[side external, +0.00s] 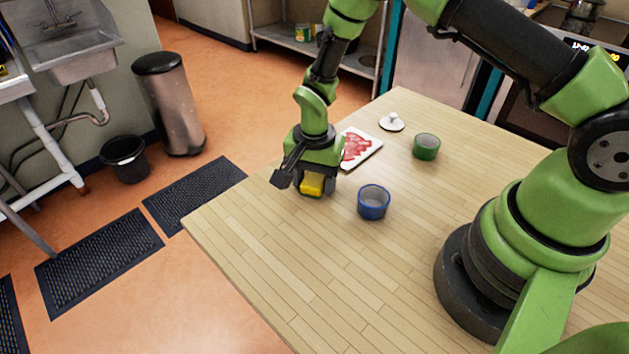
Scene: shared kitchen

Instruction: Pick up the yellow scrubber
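The yellow scrubber (312,186) is a small yellow block with a dark lower edge, at the left part of the wooden table. My gripper (303,184) points down right over it, with dark finger parts beside it. The gripper hides the scrubber's upper and rear parts. I cannot tell whether the fingers press on it or stand apart from it, nor whether it rests on the table.
A blue bowl (373,203) stands close to the right of the scrubber. A white board with red slices (372,154) lies behind the gripper. A green bowl (426,147) and a white lid (391,123) are farther back. The table's (290,265) front area is clear.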

